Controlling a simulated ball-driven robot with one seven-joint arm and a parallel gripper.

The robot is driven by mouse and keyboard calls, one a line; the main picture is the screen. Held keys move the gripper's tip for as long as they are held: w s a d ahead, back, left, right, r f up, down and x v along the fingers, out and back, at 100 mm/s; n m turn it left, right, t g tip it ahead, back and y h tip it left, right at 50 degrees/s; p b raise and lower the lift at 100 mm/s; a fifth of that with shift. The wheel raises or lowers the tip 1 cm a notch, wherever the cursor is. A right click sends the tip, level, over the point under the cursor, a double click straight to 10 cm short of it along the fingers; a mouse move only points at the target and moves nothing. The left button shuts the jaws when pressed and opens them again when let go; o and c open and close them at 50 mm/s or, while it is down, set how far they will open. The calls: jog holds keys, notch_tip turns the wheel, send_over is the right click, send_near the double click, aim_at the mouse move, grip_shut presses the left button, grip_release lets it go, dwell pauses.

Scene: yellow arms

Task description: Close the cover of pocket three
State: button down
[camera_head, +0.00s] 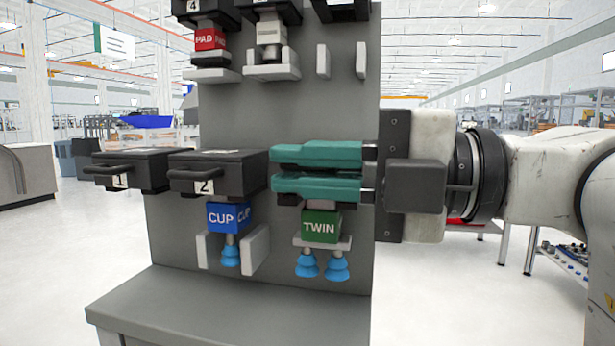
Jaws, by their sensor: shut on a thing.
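My gripper (290,171) reaches in from the right, with two teal fingers, one above the other, in front of the grey panel. It is shut on a dark thing that shows as a thin strip between the fingers, at the place of pocket three's cover. The fingers hide most of that cover, including any number or handle, so its angle cannot be told. Below the fingers, pocket three holds a green TWIN block (320,227) on a pale holder (322,243). Two blue suction cups (322,265) hang under it.
Black covers one (140,160) and two (225,160) jut out to the left, with handles. A blue CUP block (223,216) hangs below cover two between pale brackets. Above are a red PAD block (205,39) and empty brackets (323,61). A grey ledge (240,300) lies below.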

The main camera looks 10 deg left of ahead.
jog(key=shift+f+b, duration=0.45)
jog(key=shift+f, duration=0.25)
jog(key=c, duration=1.2)
grip_release()
jog(key=shift+d, duration=0.1)
jog(key=shift+d, duration=0.1)
jog(key=d+p, duration=0.1)
jog(key=d, duration=0.9)
jog(key=shift+s+d+p, duration=0.1)
jog(key=shift+d+p, duration=0.2)
jog(key=shift+p, duration=0.1)
